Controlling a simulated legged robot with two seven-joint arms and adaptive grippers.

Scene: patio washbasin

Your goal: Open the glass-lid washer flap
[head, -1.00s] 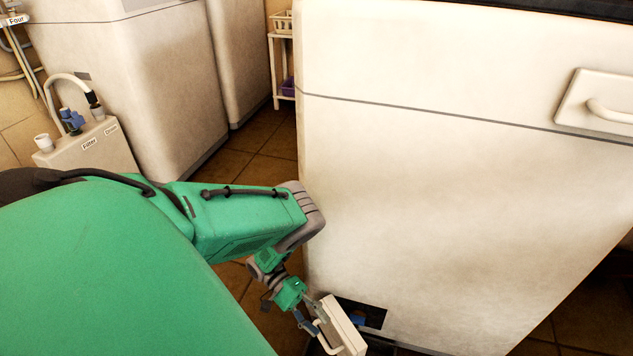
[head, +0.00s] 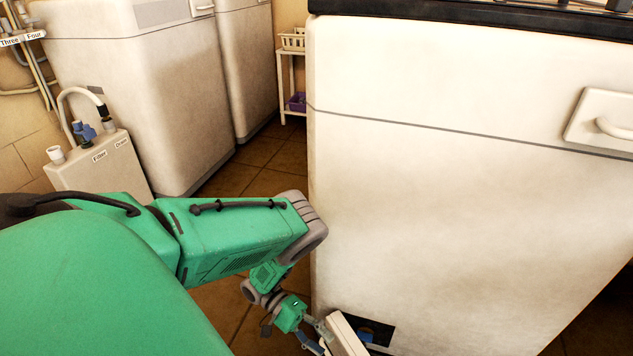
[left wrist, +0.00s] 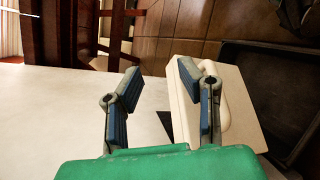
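The white washer (head: 460,190) fills the right half of the head view, with a dark opening (head: 378,334) low at its base. The off-white flap (head: 345,338) stands swung out from that opening, partly cut off by the frame's bottom edge. In the left wrist view the flap (left wrist: 238,128) shows its pale handle on the right side. The gripper also shows small in the head view (head: 316,336). My right gripper is out of view.
A blue part (head: 367,333) sits inside the opening. A dark tray (left wrist: 275,85) lies on the floor beside the flap. A container with a hose (head: 105,165) and other white machines (head: 130,90) stand at left. Tiled floor (head: 235,180) lies between.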

